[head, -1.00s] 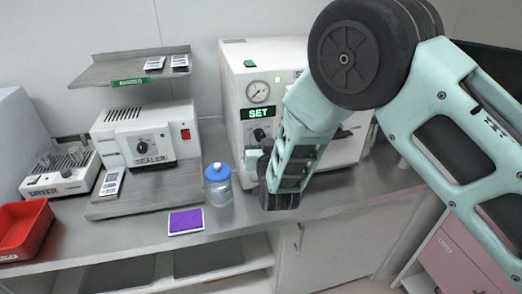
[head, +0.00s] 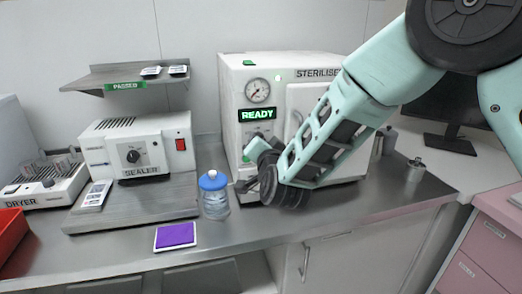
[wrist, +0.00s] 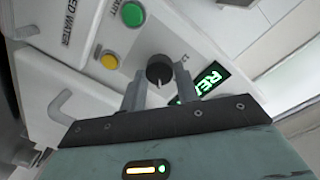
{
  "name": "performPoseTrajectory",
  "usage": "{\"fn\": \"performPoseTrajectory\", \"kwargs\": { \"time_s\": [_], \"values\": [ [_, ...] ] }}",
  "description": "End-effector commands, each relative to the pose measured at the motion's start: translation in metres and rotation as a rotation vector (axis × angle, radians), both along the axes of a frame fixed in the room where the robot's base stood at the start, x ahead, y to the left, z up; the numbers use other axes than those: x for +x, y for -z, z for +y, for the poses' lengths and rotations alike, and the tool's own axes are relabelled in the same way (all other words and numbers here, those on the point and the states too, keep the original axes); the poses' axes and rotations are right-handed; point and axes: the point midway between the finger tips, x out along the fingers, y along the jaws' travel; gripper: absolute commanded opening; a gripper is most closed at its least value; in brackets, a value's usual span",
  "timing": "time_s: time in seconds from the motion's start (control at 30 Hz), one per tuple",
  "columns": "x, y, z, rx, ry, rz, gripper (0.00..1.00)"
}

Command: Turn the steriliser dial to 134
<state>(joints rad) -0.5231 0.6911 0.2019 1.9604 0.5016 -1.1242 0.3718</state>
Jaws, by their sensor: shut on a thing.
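The steriliser (head: 240,75) is a white box at the back of the counter, and its green display (head: 257,114) reads READY. In the wrist view the black dial (wrist: 159,68), with a pale pointer line, sits between the fingertips of my gripper (wrist: 160,82). My gripper is shut on the dial. The display (wrist: 207,82) shows beside the right finger, tilted and partly cut off by my gripper. In the head view my gripper (head: 256,150) hides most of the dial.
A round gauge (head: 257,91) sits above the display. The wrist view shows a green button (wrist: 132,14) and a yellow button (wrist: 109,61). A blue-capped bottle (head: 214,196) stands left of my gripper, and a purple pad (head: 175,235) lies in front. The sealer (head: 140,150) is further left.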

Motion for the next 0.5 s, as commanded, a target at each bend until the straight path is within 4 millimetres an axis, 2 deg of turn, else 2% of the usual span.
{"fn": "performPoseTrajectory", "kwargs": {
  "time_s": [0.43, 0.47, 0.5],
  "values": [
    [-0.0004, 0.0009, -0.0004, 0.009, 0.001, 0.006, 0.08],
    [-0.0004, 0.0009, -0.0004, 0.009, 0.001, 0.006, 0.39],
    [-0.0004, 0.0009, -0.0004, 0.009, 0.001, 0.006, 0.50]
  ]
}}
